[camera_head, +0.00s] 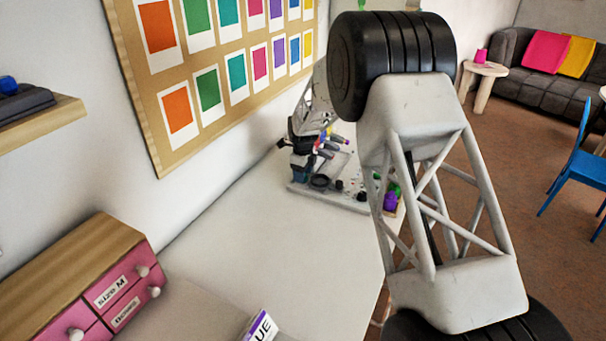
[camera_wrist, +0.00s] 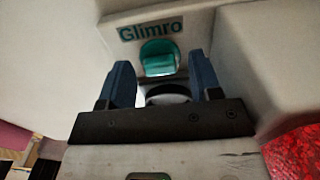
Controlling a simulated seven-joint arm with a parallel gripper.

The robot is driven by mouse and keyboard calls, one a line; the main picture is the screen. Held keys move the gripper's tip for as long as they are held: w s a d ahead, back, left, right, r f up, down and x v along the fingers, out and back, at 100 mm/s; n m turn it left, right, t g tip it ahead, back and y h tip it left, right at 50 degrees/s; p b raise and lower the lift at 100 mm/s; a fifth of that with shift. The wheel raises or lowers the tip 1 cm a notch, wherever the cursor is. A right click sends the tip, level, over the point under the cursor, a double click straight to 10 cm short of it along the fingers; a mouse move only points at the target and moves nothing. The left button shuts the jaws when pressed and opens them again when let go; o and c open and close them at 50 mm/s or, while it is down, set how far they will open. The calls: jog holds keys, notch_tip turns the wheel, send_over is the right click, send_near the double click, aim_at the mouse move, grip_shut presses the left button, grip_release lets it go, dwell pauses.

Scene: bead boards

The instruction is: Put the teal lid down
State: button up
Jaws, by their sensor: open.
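The teal lid (camera_wrist: 158,60) shows in the wrist view just below a teal label reading "Glimro" on a pale surface. It lies between and just beyond the fingertips of my gripper (camera_wrist: 160,72). The two dark blue fingers stand well apart, with a visible gap on each side of the lid. A dark round rim (camera_wrist: 168,92) with a pale middle shows between the fingers, nearer the palm. In the head view my gripper is small at the far end of the white table, and I cannot make out the lid there.
A pale board (camera_head: 335,197) with several small dark and coloured pieces lies at the table's far end. A purple piece (camera_head: 390,201) stands by its right edge. Pink drawers (camera_head: 125,290) stand at the near left. The middle of the white table (camera_head: 270,245) is clear.

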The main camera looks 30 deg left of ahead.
notch_tip(320, 180, up, 12)
dwell(0.6)
jog(key=shift+f, duration=0.1)
dwell(0.7)
